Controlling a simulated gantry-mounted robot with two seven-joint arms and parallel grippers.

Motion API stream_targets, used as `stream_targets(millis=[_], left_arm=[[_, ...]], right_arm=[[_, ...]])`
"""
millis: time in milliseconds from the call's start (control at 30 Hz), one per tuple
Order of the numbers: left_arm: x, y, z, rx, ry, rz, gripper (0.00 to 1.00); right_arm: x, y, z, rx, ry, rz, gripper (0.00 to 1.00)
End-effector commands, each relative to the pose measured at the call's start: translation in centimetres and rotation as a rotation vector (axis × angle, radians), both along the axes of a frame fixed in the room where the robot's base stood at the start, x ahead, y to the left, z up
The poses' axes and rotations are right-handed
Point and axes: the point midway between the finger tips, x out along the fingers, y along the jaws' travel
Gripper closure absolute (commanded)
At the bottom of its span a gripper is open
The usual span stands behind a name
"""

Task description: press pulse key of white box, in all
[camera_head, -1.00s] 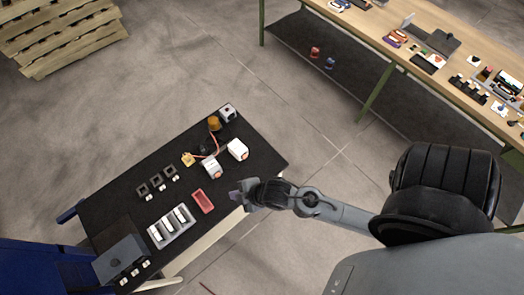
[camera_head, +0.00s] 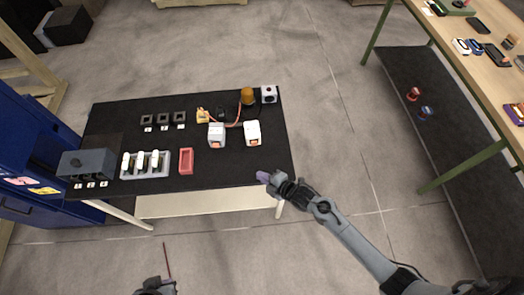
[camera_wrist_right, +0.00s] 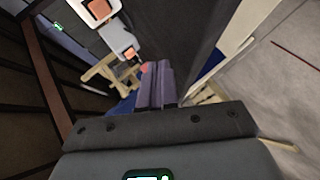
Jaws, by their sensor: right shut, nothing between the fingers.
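Two white boxes with orange-red keys stand side by side on the black table: a left white box (camera_head: 217,134) and a right white box (camera_head: 253,132). In the right wrist view, one white box with an orange key (camera_wrist_right: 98,10) is at the top, and another (camera_wrist_right: 122,42) is just below it. My right gripper (camera_head: 265,176) is at the table's front right edge, in front of the boxes and apart from them. Its purple fingers (camera_wrist_right: 157,86) are shut and empty. Part of my left gripper (camera_head: 155,287) shows at the bottom edge; its fingers are unclear.
The black table (camera_head: 240,170) also holds a red tray (camera_head: 186,161), a grey rack with white pieces (camera_head: 147,172), a grey box (camera_head: 86,163), an orange beacon (camera_head: 247,95) and several small black frames. A wooden bench (camera_head: 482,28) stands at right. The table's front right is clear.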

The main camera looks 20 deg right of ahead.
Motion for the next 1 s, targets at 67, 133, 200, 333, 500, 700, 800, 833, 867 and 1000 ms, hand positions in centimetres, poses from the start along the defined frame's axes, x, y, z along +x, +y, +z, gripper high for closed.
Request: stream_targets(millis=[67, 133, 200, 333, 500, 700, 800, 833, 867, 1000], left_arm=[[0.2, 0.2, -0.8, 0.005, -0.005, -0.001, 1.00], [0.3, 0.3, -0.9, 0.010, -0.008, -0.002, 1.00], [0.3, 0.4, -1.0, 0.011, -0.008, -0.004, 1.00], [0.2, 0.3, -1.0, 0.010, -0.008, -0.004, 1.00], [0.2, 0.2, -1.0, 0.005, -0.007, -0.002, 1.00], [0.1, 0.0, -1.2, -0.003, -0.006, 0.002, 1.00], [0.1, -0.1, -1.6, -0.007, -0.005, 0.004, 1.00], [0.1, -0.1, -1.7, -0.006, -0.004, 0.004, 1.00], [0.1, -0.1, -1.9, -0.006, -0.004, 0.004, 1.00], [0.1, -0.1, -2.9, -0.006, -0.004, 0.004, 1.00]], right_arm=[[0.8, -0.1, -0.2, -0.002, -0.014, 0.000, 1.00], [1.1, -0.1, -0.1, -0.002, -0.021, 0.000, 1.00], [1.3, -0.1, 0.0, -0.002, -0.025, -0.001, 1.00], [1.5, -0.1, 0.2, -0.001, -0.026, -0.001, 1.00], [1.4, -0.1, 0.2, -0.001, -0.026, -0.001, 1.00], [1.7, -0.2, 0.1, -0.001, -0.027, -0.002, 1.00], [2.3, -0.3, 0.1, -0.001, -0.029, -0.003, 1.00], [2.5, -0.4, 0.1, -0.001, -0.029, -0.003, 1.00], [2.8, -0.5, 0.0, -0.001, -0.029, -0.003, 1.00], [4.2, -0.8, -0.1, -0.001, -0.029, -0.003, 1.00]])
